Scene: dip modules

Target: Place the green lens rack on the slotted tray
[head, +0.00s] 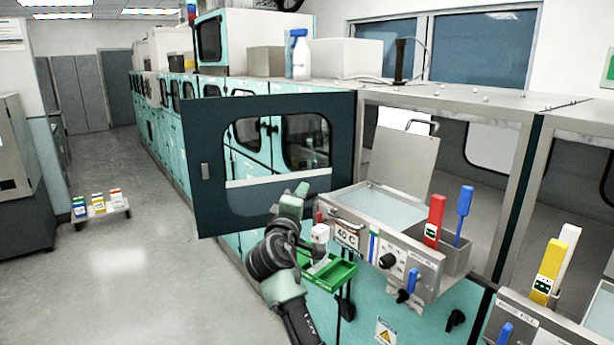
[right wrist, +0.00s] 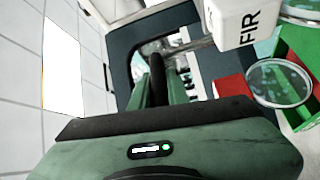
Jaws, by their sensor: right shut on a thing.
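The green lens rack (head: 341,273) hangs in front of the teal machine in the head view, with a white block (head: 320,233) above it. In the right wrist view the green rack (right wrist: 302,125) shows at the right edge with a round clear lens, beside the white block (right wrist: 238,22) lettered "FIR". A thin metal rod runs from the block towards the fingers. My right gripper (head: 307,221) is shut on the rack by this upper part; the fingertips are mostly hidden. I cannot make out slots on any tray. My left gripper is not in view.
An open dark windowed door (head: 225,200) stands just behind my right arm. A 40 C bath (head: 385,200) with raised lid, a red handle (head: 434,220) and a blue handle (head: 463,215) lies to the right. A low stand (head: 105,214) with coloured boxes is far left. The floor aisle is clear.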

